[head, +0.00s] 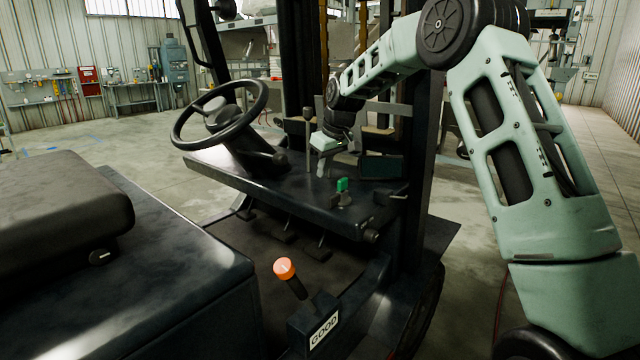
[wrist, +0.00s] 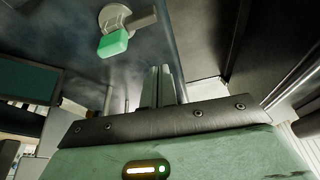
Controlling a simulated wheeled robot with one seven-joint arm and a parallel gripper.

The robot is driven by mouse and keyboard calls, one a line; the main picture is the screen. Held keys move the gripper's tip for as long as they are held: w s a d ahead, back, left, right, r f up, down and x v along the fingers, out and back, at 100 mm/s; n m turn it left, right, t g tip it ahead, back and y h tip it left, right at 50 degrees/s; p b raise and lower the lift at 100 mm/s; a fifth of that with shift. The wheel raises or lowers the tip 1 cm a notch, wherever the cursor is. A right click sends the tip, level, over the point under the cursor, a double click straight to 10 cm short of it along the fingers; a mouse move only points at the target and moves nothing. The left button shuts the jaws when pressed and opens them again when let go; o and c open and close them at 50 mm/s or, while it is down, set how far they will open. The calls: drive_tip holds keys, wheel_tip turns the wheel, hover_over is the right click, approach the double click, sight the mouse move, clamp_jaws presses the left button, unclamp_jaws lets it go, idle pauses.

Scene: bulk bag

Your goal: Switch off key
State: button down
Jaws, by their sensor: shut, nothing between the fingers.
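The green key (head: 342,184) stands in a small switch on the right part of the forklift's dark dashboard (head: 300,188). My gripper (head: 321,171) is shut and empty, a little to the left of the key and behind it, apart from it. In the wrist view the key (wrist: 114,43) shows at the upper left, below a pale round switch base (wrist: 113,17). My shut fingers (wrist: 158,85) are in the middle of that view, to the right of the key and not touching it. I cannot tell the key's switch position for sure.
The steering wheel (head: 220,113) is on the left of the dashboard. A thin lever (head: 308,130) and a dark screen (head: 382,167) stand close to my gripper. An orange-knobbed lever (head: 285,269) rises in front, beside the seat (head: 60,205). The mast post (head: 425,160) stands at the right.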

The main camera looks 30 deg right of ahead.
drive_tip(key=shift+v, duration=1.6)
